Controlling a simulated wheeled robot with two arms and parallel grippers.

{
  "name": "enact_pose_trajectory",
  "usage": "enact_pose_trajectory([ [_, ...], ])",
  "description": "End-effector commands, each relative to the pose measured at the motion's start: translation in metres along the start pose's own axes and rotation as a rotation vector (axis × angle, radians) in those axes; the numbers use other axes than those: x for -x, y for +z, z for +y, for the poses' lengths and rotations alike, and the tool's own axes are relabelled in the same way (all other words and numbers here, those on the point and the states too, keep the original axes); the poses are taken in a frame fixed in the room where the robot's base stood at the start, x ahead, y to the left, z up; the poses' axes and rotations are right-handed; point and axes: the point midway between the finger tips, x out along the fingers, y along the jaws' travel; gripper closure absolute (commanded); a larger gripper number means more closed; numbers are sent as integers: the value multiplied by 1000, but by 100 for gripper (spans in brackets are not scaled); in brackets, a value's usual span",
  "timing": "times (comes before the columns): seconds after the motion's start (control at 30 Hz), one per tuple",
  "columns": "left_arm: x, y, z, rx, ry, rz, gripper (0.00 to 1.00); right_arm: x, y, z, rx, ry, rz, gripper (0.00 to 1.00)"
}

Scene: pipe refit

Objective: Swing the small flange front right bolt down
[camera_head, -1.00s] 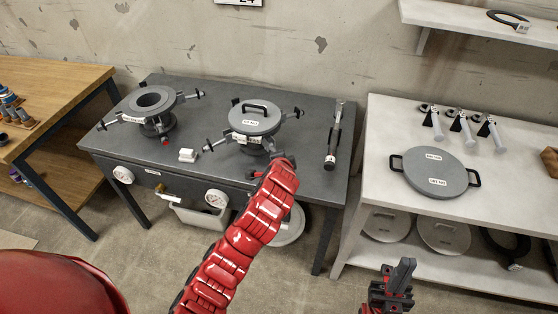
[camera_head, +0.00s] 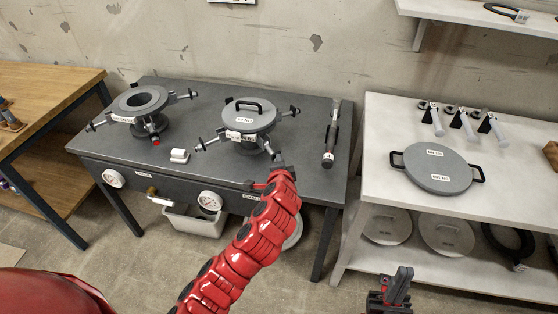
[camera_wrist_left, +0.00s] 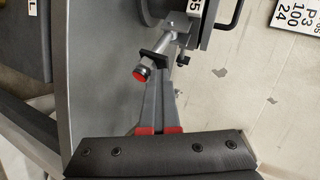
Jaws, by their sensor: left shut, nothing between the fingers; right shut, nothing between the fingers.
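The lidded flange (camera_head: 232,119) stands on the dark table, its grey lid and black handle on top. Swing bolts stick out around it. Its front right bolt (camera_head: 268,148) points toward the table's front edge, beside my left gripper (camera_head: 277,160). In the left wrist view the bolt (camera_wrist_left: 163,46) slants outward from the flange, with a dark nut and a red end. The closed fingers of my left gripper (camera_wrist_left: 159,88) are empty and lie close beside the nut; I cannot tell whether they touch. My right gripper (camera_head: 398,286) is shut and empty, low in front of the white table.
An open flange (camera_head: 140,101) with its own swing bolts stands at the left of the dark table (camera_head: 190,100). The white table (camera_head: 385,130) holds a spare lid (camera_head: 438,166).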

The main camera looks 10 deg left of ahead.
Motion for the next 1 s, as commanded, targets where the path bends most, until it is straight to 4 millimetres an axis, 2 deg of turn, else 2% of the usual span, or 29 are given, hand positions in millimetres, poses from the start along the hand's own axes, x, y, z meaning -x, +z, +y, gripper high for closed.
enact_pose_trajectory([
  [0.03,-1,0,8,1,17,0,100,1,0,0,0,0,0,100],
  [0.23,2,0,3,1,18,-1,100,-4,-1,0,0,0,0,100],
  [0.37,10,-4,-17,2,11,-1,100,-18,-3,1,0,0,0,100],
  [0.47,20,-8,-40,2,3,1,100,-33,-6,2,0,0,0,100],
  [0.6,42,-7,-30,0,0,4,100,-20,-3,1,0,0,0,100],
  [0.8,78,-7,-29,1,-1,2,100,-15,-2,1,0,0,0,100],
  [1.0,106,-7,-29,0,-1,2,100,-15,-3,1,0,0,0,100],
])
